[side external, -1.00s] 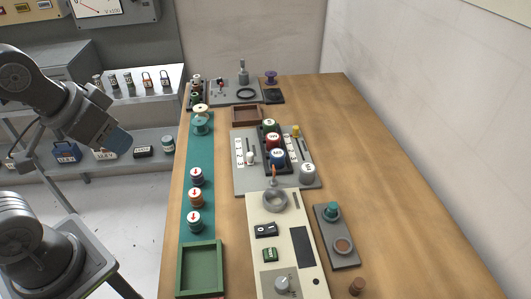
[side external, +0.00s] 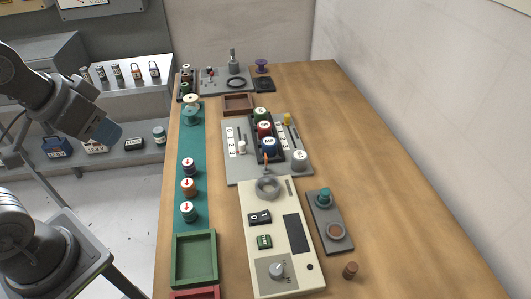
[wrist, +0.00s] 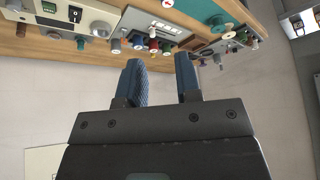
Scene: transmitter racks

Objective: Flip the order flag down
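I cannot tell for sure which part is the order flag. A black rocker switch (side external: 260,217), a green button (side external: 264,242) and a grey knob (side external: 277,270) are on the same panel. My gripper (side external: 107,134) is off the bench's left side, well apart from the panel. In the wrist view my gripper (wrist: 160,78) has its two blue fingers spread with nothing between them.
A grey panel (side external: 235,174) with coloured round knobs lies behind the cream panel. A green tray (side external: 176,260) and a teal strip (side external: 188,235) lie along the left edge. A small grey plate (side external: 331,222) sits to the right.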

